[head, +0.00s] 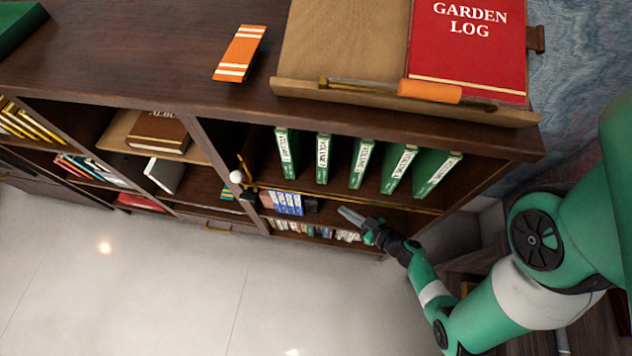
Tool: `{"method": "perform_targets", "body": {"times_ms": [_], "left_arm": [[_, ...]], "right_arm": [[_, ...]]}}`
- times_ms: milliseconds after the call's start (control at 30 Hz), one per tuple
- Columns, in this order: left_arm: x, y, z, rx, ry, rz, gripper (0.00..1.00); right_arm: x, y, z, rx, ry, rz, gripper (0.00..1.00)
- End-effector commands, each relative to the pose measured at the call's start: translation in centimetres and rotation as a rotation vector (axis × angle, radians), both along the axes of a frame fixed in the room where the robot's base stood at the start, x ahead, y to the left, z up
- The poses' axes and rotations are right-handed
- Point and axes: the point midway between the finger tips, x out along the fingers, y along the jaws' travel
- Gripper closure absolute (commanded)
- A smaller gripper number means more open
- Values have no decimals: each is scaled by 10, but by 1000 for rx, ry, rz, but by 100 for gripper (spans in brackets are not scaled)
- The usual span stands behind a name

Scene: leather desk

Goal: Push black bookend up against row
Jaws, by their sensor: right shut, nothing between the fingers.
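A short row of blue-and-white books (284,203) stands on the shelf below the green volumes. A small black piece, which looks like the black bookend (311,205), is at the right end of this row; I cannot tell whether it touches the last book. My right gripper (346,213) reaches in from the right at that shelf's front. Its fingers are shut and empty, pointing left at the bookend, with a small gap visible between them. My left gripper is out of view.
Green volumes (362,163) lean on the shelf above, behind a thin brass rail (350,198). A white ball-shaped thing (236,177) is by the left divider. The floor (190,270) in front is clear.

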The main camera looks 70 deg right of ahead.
Motion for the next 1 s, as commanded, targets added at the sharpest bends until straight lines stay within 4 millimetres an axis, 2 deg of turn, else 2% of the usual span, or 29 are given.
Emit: {"method": "perform_targets", "body": {"times_ms": [167, 367, 600, 800, 833, 900, 1000], "left_arm": [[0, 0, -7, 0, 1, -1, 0], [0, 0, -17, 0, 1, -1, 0], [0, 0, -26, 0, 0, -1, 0], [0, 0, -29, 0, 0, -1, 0], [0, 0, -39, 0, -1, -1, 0], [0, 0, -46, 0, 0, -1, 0], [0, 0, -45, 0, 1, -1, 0]], "right_arm": [[8, -4, -3, -3, -1, 4, 100], [32, -11, -3, -3, -5, 9, 100], [82, -34, -2, -2, -6, 3, 100], [115, -49, -1, -2, -5, 0, 100], [112, -48, -11, 0, -3, -2, 100], [111, -48, -16, 0, -2, -3, 100], [111, -48, -18, 2, -3, -3, 100]]}}
